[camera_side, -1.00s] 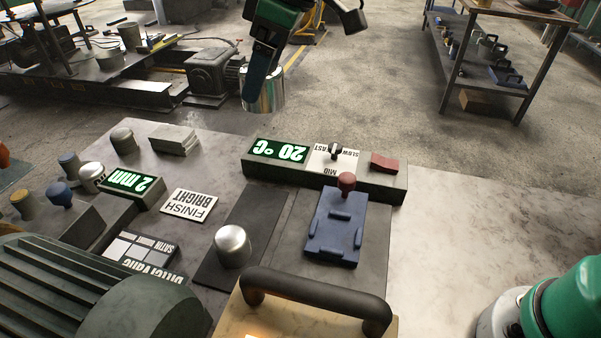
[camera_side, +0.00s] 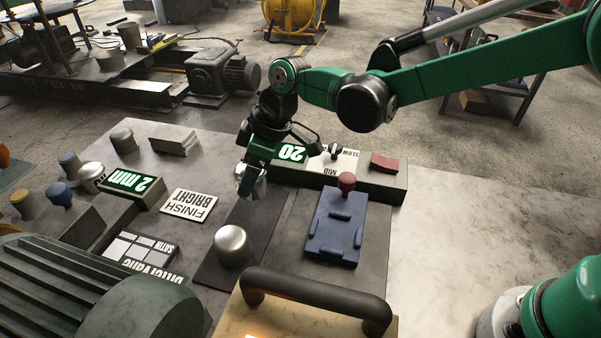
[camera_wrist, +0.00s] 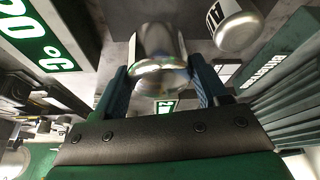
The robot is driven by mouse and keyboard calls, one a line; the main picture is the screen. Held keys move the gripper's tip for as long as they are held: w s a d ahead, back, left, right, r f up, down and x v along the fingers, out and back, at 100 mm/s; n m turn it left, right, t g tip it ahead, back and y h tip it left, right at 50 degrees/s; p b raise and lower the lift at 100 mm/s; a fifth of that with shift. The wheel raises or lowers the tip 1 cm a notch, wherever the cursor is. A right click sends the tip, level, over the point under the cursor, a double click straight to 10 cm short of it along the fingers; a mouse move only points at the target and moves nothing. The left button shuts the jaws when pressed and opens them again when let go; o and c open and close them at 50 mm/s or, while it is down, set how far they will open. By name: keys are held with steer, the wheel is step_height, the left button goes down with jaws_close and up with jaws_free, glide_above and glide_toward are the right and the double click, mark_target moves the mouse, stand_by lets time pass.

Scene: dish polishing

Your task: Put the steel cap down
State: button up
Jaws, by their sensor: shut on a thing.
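A shiny steel cap is held in my gripper (camera_side: 246,188), which is shut on it. In the side view the cap (camera_side: 258,188) shows partly behind the gripper, above the far end of a dark mat (camera_side: 213,275). In the wrist view the cap (camera_wrist: 158,62) sits between the two blue fingers of my gripper (camera_wrist: 160,85). I cannot tell whether the cap touches the mat. A second steel cap (camera_side: 232,246) stands on the mat, nearer the camera and apart from the held one; it also shows in the wrist view (camera_wrist: 237,27).
A "FINISH BRIGHT" card (camera_side: 189,205) lies left of the mat. A blue fixture (camera_side: 336,225) with a red knob stands to the right. A control box (camera_side: 385,182) runs behind. A black handle (camera_side: 315,293) rises at the front. The right table is clear.

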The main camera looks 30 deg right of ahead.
steer(key=shift+f, duration=2.6)
steer(key=shift+f, duration=0.1)
steer(key=o, duration=1.5)
steer(key=shift+c, duration=0.2)
steer(key=v, duration=1.1)
steer(key=s+d+m+t+h, duration=0.1)
steer(key=s+d+m+t, duration=0.1)
steer(key=s+d+m, duration=0.3)
steer(key=s+d+r+m+t+h, duration=0.1)
steer(key=s+d+m, duration=0.5)
steer(key=d, duration=0.6)
steer(key=shift+d+r+t+h, duration=0.15)
steer(key=shift+r+t+h, duration=0.1)
steer(key=shift+t+h, duration=0.6)
steer(key=shift+s, duration=0.1)
